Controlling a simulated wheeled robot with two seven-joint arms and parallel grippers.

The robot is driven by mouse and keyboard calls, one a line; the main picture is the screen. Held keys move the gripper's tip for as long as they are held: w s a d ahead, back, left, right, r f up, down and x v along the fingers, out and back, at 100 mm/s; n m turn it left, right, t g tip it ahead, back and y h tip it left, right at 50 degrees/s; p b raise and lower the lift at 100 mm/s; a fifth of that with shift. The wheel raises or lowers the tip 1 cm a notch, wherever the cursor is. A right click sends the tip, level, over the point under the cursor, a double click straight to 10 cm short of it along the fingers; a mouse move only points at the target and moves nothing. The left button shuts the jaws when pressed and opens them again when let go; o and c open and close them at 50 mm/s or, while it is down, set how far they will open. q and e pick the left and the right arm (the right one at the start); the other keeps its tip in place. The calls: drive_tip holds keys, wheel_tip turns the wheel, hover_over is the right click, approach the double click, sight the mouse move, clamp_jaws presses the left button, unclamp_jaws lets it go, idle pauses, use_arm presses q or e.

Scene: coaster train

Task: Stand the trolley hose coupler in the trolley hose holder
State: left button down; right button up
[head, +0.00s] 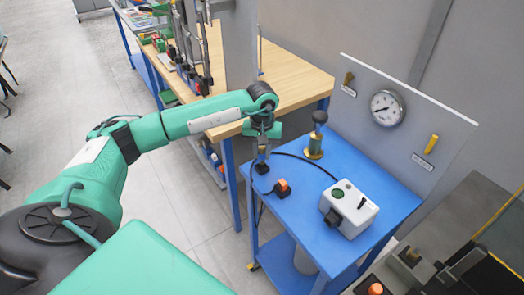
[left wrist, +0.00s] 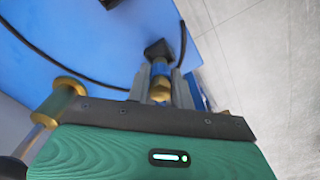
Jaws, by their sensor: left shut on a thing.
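My left gripper (head: 262,146) is shut on the trolley hose coupler (head: 261,154), above the near left corner of the blue trolley top. In the left wrist view the coupler (left wrist: 161,88) shows brass and blue between the fingers (left wrist: 160,92). A small black block, which looks like the trolley hose holder (head: 261,168), is on the trolley directly below the coupler. It also shows in the left wrist view (left wrist: 158,48), in line with the coupler's far end. I cannot tell whether the coupler is seated in it. My right gripper is not in view.
On the blue trolley (head: 310,222) are an orange-topped black block (head: 283,188), a white box (head: 348,209) and a brass post with a black knob (head: 314,145). A black hose (head: 312,161) crosses the top. A gauge panel (head: 405,118) stands behind; a wooden bench (head: 295,78) is close by.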

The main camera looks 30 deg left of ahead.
use_arm(q)
drive_tip(key=shift+f+b, duration=0.65)
drive_tip(key=shift+f, duration=0.1)
drive_tip(key=shift+f+b, duration=0.7)
drive_tip(key=c, duration=1.1)
unclamp_jaws()
drive_tip(key=shift+c, duration=0.2)
